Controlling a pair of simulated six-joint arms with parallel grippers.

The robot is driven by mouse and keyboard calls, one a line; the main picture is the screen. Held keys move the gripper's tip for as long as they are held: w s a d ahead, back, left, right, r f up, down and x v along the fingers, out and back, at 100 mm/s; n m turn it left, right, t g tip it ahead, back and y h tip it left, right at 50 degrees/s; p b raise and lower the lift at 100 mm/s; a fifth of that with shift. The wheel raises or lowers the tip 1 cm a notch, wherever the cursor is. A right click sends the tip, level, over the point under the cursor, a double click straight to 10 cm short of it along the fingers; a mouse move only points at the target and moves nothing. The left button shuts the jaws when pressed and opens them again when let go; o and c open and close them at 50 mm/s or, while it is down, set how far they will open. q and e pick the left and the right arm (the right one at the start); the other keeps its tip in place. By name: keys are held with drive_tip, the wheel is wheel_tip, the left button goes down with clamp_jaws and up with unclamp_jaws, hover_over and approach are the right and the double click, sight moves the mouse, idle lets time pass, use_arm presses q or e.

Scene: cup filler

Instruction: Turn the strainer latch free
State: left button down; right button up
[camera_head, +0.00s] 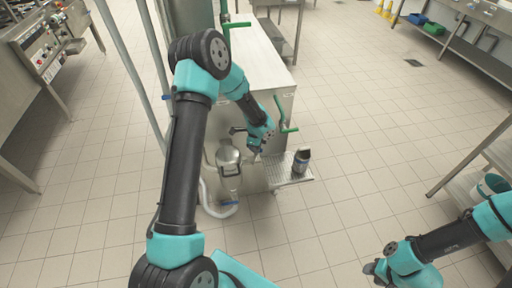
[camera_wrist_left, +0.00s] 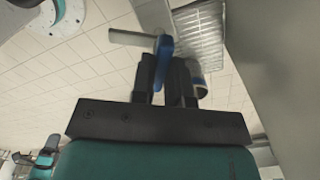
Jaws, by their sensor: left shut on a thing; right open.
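The strainer latch, a blue piece with a flat grey plate beside it, shows in the left wrist view (camera_wrist_left: 163,45). My left gripper (camera_head: 254,150) is at the machine's front; its fingers (camera_wrist_left: 164,72) are shut on the blue latch. In the head view the latch is mostly hidden by the gripper. A steel strainer canister (camera_head: 228,157) stands left of the gripper, above a pale base with a blue lever (camera_head: 229,203). My right gripper (camera_head: 375,270) is open, low at the right over the floor, away from the machine.
A dark cup (camera_head: 301,160) stands on a grated tray (camera_head: 291,171) right of the left gripper; the grate also shows in the wrist view (camera_wrist_left: 198,35). Green handles (camera_head: 289,130) stick out from the machine (camera_head: 262,60). Tiled floor in front is open.

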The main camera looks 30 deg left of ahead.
use_arm(q)
drive_tip(key=n, duration=0.5)
drive_tip(key=shift+n, duration=0.4)
drive_tip(key=c, duration=1.1)
unclamp_jaws()
drive_tip(key=shift+r, duration=0.15)
wheel_tip(320, 180, up, 17)
drive_tip(key=shift+r, duration=0.1)
